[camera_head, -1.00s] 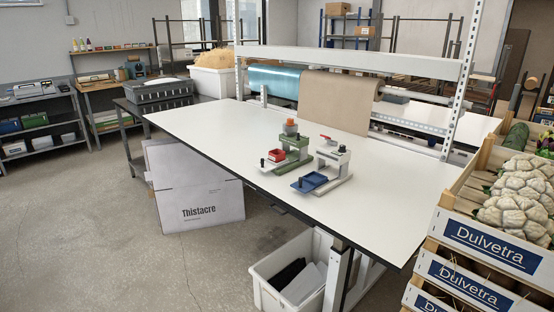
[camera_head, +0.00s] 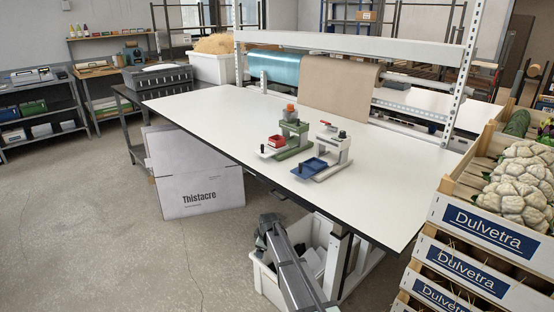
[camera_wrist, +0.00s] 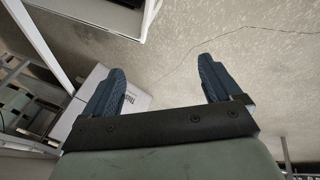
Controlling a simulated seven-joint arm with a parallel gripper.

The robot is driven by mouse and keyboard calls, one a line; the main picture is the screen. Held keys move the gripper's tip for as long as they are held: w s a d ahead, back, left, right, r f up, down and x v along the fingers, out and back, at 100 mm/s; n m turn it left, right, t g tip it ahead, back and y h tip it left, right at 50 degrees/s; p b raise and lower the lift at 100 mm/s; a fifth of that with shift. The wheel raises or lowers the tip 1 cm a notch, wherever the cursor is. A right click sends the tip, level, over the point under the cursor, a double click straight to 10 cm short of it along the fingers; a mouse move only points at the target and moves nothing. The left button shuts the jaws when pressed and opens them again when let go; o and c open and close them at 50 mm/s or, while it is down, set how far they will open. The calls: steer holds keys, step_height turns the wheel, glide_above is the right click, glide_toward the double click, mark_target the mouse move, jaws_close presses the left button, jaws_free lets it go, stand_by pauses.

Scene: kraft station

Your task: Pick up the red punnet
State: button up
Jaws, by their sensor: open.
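The red punnet (camera_head: 276,141) is a small red box on the table. It sits at the front of a green stand (camera_head: 294,140), on or against a small pale plate; the exact contact is too small to tell. My gripper (camera_wrist: 160,72) shows in the wrist view with its two blue fingers wide apart and nothing between them. It faces the floor and a white carton. In the head view my arm is at the bottom centre, below the table edge and in front of a white bin, well apart from the punnet.
A white stand with a blue tray (camera_head: 309,168) is just right of the green stand. The white tabletop (camera_head: 215,115) is clear to the left. The white bin (camera_head: 262,275) and a Thistacre carton (camera_head: 200,185) are below. Dulvetra crates (camera_head: 485,225) stand at right.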

steer(key=w+a+r+n+t+y, duration=0.1)
steer(key=w+a+r, duration=0.3)
steer(key=r, duration=0.3)
steer(key=w+a+r+n+t, duration=0.1)
steer(key=w+a+r+n, duration=0.1)
steer(key=w+a+r, duration=0.4)
steer(key=w+a+r+n+t+y, duration=0.1)
steer(key=w+a+r, duration=0.15)
steer(key=r, duration=0.45)
step_height(320, 180, up, 30)
steer(key=n+g+h, duration=0.3)
steer(key=n+g, duration=0.4)
steer(key=n, duration=0.2)
glide_above(275, 138)
steer(key=s+d, duration=0.1)
steer(key=s, duration=0.2)
steer(key=f, duration=0.7)
steer(key=shift+s+d+f, duration=0.1)
steer(key=shift+s+f, duration=0.1)
steer(key=shift+f, duration=0.1)
steer(key=shift+a+f, duration=0.15)
steer(key=shift+f, duration=0.75)
steer(key=shift+a+f, duration=0.2)
steer(key=shift+f, duration=0.7)
steer(key=shift+a+f, duration=0.15)
steer(key=shift+f, duration=0.75)
